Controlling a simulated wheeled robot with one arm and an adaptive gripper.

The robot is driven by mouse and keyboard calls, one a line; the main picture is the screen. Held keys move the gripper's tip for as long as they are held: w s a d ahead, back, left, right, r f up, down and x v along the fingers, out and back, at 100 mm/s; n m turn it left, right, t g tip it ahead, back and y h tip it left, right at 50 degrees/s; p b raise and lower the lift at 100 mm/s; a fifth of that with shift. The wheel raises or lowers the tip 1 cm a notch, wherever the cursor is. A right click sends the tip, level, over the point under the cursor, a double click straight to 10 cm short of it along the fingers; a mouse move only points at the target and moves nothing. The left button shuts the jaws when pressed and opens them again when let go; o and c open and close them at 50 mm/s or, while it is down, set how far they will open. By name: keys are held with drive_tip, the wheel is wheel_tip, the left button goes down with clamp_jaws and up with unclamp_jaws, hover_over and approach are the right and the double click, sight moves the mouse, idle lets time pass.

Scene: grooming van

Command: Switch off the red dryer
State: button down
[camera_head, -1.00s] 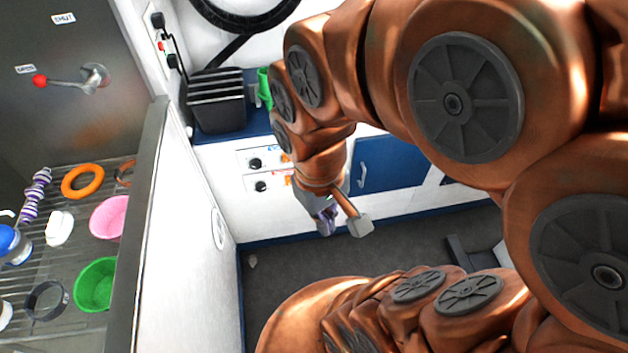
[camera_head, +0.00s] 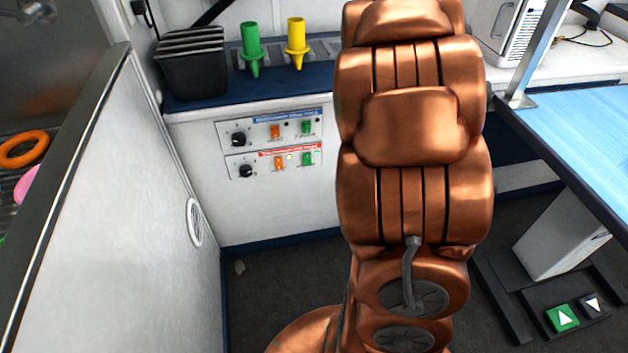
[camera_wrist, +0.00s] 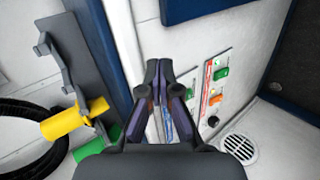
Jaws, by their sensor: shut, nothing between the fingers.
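The red-labelled dryer panel (camera_head: 262,171) is on the white cabinet front, below a matching blue-labelled panel (camera_head: 258,119). The red-labelled panel has a black knob (camera_head: 246,171), an orange switch (camera_head: 279,164) and a green switch (camera_head: 308,159). It also shows in the wrist view (camera_wrist: 206,98), turned on its side, right of the fingers, with its orange switch (camera_wrist: 215,99) and green switch (camera_wrist: 221,73) clear. My gripper (camera_wrist: 158,68) is shut and empty, partly covering the blue-labelled panel in the wrist view. My arm hides the gripper in the head view.
A green nozzle (camera_head: 251,45), a yellow nozzle (camera_head: 297,40) and a black slotted bin (camera_head: 193,66) are on the counter above. A white partition (camera_head: 125,190) stands at left. A blue-topped table (camera_head: 585,125) stands at right. A round vent (camera_wrist: 239,147) is beside the panels.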

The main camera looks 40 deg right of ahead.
wheel_tip(320, 180, down, 8)
drive_tip(key=n+t+y+b, duration=0.1)
drive_tip(key=n+y+b, duration=0.1)
drive_tip(key=n+b, duration=0.15)
drive_tip(key=s+a+f+n+t+y+b, duration=0.2)
drive_tip(key=s+a+f+y+b, duration=0.1)
drive_tip(key=f+y+b, duration=0.1)
drive_tip(key=s+a+f+n+t+y+b, duration=0.2)
drive_tip(key=f+y+b, duration=0.3)
drive_tip(key=f, duration=0.3)
drive_tip(key=shift+s+a+n+t+b, duration=0.3)
drive_tip(key=shift+s+a+n+b, duration=0.3)
drive_tip(key=shift+a+b, duration=0.2)
drive_tip(key=shift+w+a+f, duration=0.1)
drive_tip(key=shift+w, duration=0.05)
drive_tip(key=b, duration=0.3)
approach(304, 163)
drive_tip(key=w+a, duration=0.2)
drive_tip(key=a, duration=0.2)
drive_tip(key=shift+w+d+f+b, duration=0.1)
drive_tip(key=shift+w+d+b, duration=0.15)
drive_tip(key=shift+w, duration=0.35)
drive_tip(key=shift+w+d+f+b, duration=0.15)
drive_tip(key=shift+w+d, duration=0.15)
drive_tip(key=shift+w, duration=0.35)
drive_tip(key=shift+w+d+f+b, duration=0.1)
drive_tip(key=shift+w+d+b, duration=0.15)
drive_tip(key=shift+w, duration=0.35)
